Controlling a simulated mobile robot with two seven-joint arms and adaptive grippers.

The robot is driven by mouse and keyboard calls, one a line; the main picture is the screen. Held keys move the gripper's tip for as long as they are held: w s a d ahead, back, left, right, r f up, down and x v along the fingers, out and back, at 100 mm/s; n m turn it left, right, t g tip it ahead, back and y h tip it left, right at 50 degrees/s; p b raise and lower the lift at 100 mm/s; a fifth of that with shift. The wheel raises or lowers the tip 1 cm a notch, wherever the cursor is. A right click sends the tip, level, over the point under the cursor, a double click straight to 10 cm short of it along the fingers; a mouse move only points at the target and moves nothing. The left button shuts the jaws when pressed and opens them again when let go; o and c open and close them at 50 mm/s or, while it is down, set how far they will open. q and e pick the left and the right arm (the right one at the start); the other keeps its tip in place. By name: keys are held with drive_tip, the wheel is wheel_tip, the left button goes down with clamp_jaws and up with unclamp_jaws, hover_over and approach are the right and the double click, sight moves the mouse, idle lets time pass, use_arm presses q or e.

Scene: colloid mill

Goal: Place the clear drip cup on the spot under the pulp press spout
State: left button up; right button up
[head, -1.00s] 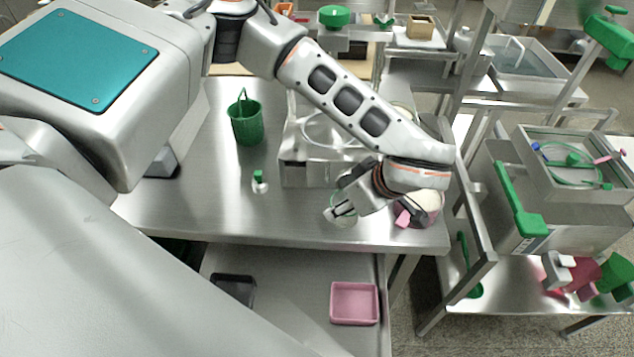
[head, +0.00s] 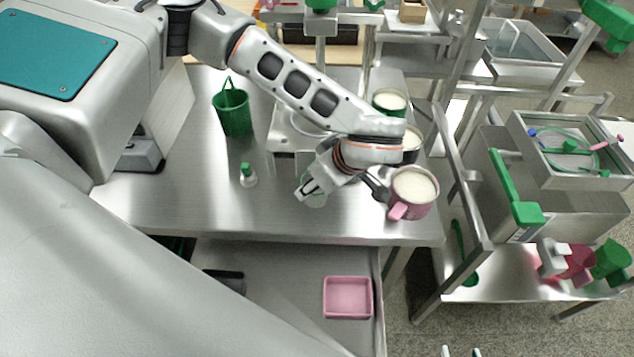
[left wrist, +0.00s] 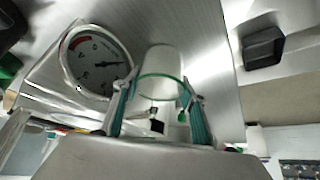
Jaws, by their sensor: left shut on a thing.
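The clear drip cup (head: 317,199) has a green rim and hangs at the fingertips of my left gripper (head: 308,189) over the front part of the steel table. In the left wrist view the cup (left wrist: 162,62) sits between the two teal fingers, which close on its green rim. The arm hides part of a steel machine (head: 283,160) behind the gripper. I cannot tell the spout or the spot under it. Only the fingertips of my right gripper (head: 461,351) show at the bottom edge, apart and empty.
A pink mug (head: 412,190) stands right of the left gripper, with a green mug (head: 390,101) behind. A small green-capped bottle (head: 248,175) and green bucket (head: 232,112) stand left. A pink tray (head: 348,297) lies below. A round gauge (left wrist: 97,62) is close left of the cup.

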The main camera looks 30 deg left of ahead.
use_arm(q)
drive_tip(key=shift+d+f, duration=0.1)
drive_tip(key=shift+d, duration=0.05)
drive_tip(key=o, duration=0.7)
drive_tip(key=shift+d+r, duration=0.1)
drive_tip(key=shift+r, duration=0.4)
drive_tip(key=v, duration=1.1)
drive_tip(key=shift+s+d+r, duration=0.1)
